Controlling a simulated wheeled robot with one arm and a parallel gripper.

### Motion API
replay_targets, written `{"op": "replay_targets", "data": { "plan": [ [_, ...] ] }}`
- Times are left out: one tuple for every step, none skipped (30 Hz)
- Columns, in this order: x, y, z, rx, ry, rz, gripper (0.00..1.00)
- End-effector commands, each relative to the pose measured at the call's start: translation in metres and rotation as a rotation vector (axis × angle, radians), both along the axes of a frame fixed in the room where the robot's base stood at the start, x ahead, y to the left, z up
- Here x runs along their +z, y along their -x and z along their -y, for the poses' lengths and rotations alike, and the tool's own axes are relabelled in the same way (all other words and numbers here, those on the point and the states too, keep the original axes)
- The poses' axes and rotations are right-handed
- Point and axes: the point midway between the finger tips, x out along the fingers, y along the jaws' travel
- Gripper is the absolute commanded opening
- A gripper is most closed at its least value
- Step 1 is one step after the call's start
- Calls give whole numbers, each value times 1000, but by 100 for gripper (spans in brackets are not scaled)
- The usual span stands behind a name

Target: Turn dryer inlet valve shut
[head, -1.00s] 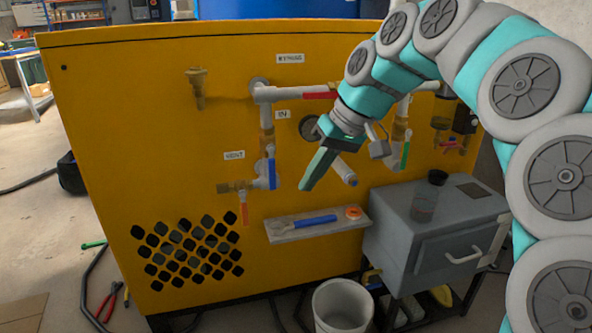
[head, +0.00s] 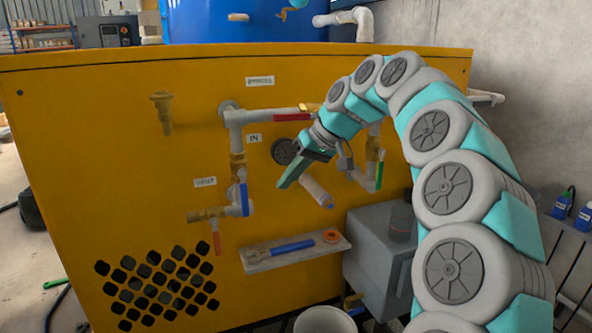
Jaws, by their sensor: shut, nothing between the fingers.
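The yellow dryer panel (head: 60,170) carries grey piping with valves. Under the IN label (head: 254,138) a brass valve (head: 237,166) sits on the vertical pipe. A blue lever (head: 244,190) hangs beside this pipe, pointing down along it. My gripper (head: 283,184) is shut and empty, its green fingers pointing down-left. In the picture its tips are a little right of the blue lever, apart from it. Depth to the panel is hard to judge.
A red bypass lever (head: 289,117) lies along the horizontal pipe. A green lever (head: 380,174) is right of my gripper. The vent valve (head: 207,215) has an orange-red lever. A shelf (head: 262,264) holds a blue-handled tool (head: 293,245). A grey box (head: 374,245) stands lower right.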

Motion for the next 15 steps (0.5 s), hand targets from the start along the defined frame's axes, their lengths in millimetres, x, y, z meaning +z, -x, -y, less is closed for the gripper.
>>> {"op": "replay_targets", "data": {
  "plan": [
    [-10,-1,-7,4,1,-4,0],
    [-14,-2,-10,3,0,-3,0],
    [-20,-5,-14,2,0,-1,0],
    [-25,-6,-18,3,0,-2,0],
    [-30,-7,-21,4,1,-4,0],
    [-36,-8,-25,4,1,-5,0],
    [-35,-7,-29,4,0,-3,0],
    [-34,-6,-34,4,1,0,0],
    [-32,-4,-40,3,0,3,0],
    [-32,-3,-43,2,-1,3,0],
    [-32,-3,-47,2,-1,4,0],
    [-32,-1,-50,2,-1,3,0],
    [-32,-1,-53,2,-1,3,0],
    [-32,0,-55,1,-1,2,0],
    [-32,1,-57,2,-1,2,0]
  ]
}}
